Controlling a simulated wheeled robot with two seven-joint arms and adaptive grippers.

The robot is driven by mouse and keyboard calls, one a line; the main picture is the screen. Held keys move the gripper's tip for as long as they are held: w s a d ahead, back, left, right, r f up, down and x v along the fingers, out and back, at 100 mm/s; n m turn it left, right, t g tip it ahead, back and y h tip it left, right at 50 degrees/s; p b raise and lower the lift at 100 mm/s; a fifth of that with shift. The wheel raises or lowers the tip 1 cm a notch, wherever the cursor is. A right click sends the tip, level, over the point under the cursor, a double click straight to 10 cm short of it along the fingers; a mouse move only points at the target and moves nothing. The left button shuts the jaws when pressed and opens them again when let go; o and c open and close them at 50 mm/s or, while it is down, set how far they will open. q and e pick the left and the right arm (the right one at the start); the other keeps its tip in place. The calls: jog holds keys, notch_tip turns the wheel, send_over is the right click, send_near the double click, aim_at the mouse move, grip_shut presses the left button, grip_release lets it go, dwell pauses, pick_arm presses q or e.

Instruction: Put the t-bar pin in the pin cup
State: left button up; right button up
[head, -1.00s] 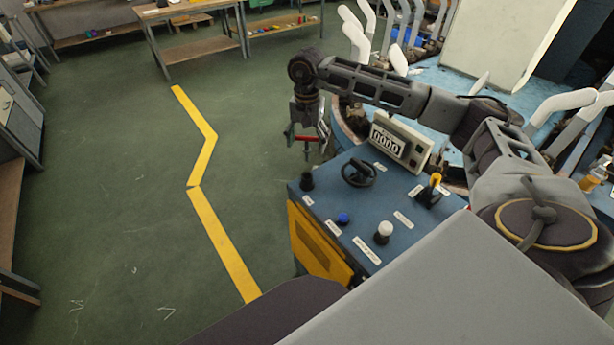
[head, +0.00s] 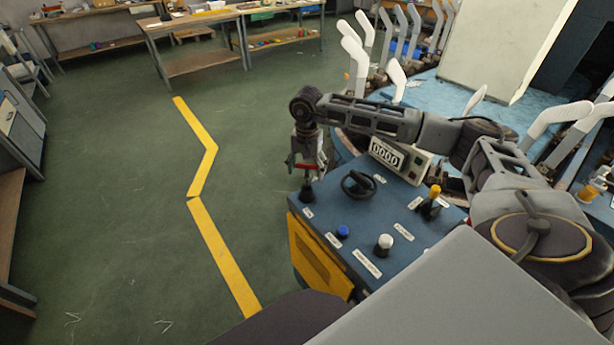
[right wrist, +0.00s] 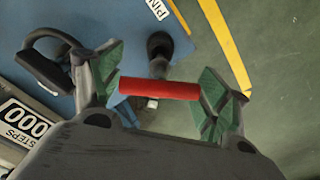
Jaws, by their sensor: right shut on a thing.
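The t-bar pin has a red crossbar (right wrist: 160,89), held between the green pads of my right gripper (right wrist: 160,92) in the right wrist view. A small pale metal bit shows just below the bar; the rest of the shank is hard to make out. In the head view my right gripper (head: 308,165) holds the red bar (head: 309,167) close above the black pin cup (head: 307,193), at the panel's far left corner. The cup (right wrist: 158,46) appears beyond the bar in the right wrist view, beside a PIN label. I cannot tell whether the shank touches the cup. My left gripper is not in view.
The machine with white sock forms stands behind. Open green floor lies left.

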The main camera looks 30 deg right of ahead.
aim_at(307, 176)
notch_tip(307, 176, down, 2)
jog(key=shift+f, duration=1.05)
jog(key=shift+f+b, duration=0.15)
jog(key=shift+b, duration=0.15)
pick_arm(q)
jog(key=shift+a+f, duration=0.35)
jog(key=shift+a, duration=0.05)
pick_arm(e)
jog(key=shift+f, duration=0.15)
